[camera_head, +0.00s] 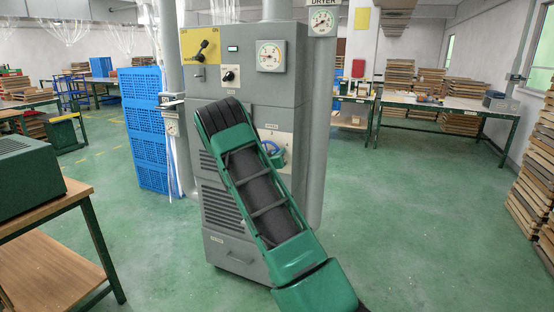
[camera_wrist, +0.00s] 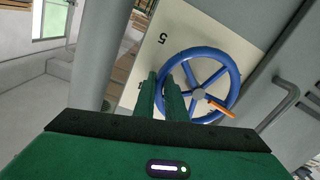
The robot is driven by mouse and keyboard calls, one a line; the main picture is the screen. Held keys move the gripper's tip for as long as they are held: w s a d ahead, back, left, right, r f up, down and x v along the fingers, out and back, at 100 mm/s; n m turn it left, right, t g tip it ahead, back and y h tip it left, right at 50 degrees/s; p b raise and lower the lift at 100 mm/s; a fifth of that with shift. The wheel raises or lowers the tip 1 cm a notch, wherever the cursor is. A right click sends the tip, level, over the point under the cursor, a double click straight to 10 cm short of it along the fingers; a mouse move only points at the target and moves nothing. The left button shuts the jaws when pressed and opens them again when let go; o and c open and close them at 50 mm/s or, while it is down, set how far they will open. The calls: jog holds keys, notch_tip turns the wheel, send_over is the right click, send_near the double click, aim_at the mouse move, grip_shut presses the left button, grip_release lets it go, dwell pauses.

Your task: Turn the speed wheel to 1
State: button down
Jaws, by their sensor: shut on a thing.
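The blue speed wheel (camera_wrist: 237,82) has spokes and an orange pointer (camera_wrist: 221,106). It sits on a pale plate (camera_wrist: 180,24) on the machine front. In the wrist view the pointer aims to the lower right. A rotated "5" (camera_wrist: 163,40) shows on the plate, and another mark is mostly hidden by my gripper. My gripper (camera_wrist: 161,78) has its two green fingers at the left side of the wheel rim, shut on it. In the head view only part of the blue wheel (camera_head: 276,158) shows, behind my green arm, and my fingers are hidden.
The grey machine (camera_head: 280,98) carries a switch lever (camera_head: 201,50), a small knob (camera_head: 230,76) and a dial gauge (camera_head: 270,56). A grey bent handle (camera_wrist: 287,95) is right of the wheel. Blue crates (camera_head: 150,130) stand left. Open green floor lies right.

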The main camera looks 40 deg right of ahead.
aim_at(274, 146)
jog(key=n, duration=0.1)
jog(key=w+r+n, duration=0.1)
jog(key=n, duration=0.1)
jog(key=r+n, duration=0.1)
jog(key=shift+w+a, duration=0.15)
jog(key=shift+a, duration=0.2)
jog(key=shift+w+a+r+n, duration=0.1)
jog(key=shift+w+r+n, duration=0.15)
jog(key=shift+n, duration=0.55)
jog(key=shift+w+a+r+n, duration=0.15)
jog(key=shift+w+n, duration=0.1)
jog(key=shift+n, duration=0.55)
jog(key=shift+w, duration=0.1)
jog(key=c, duration=1.8)
grip_release()
jog(key=shift+d, duration=0.1)
jog(key=shift+s, duration=0.2)
jog(key=v, duration=1)
jog(key=shift+a+r, duration=0.1)
jog(key=shift+a, duration=0.35)
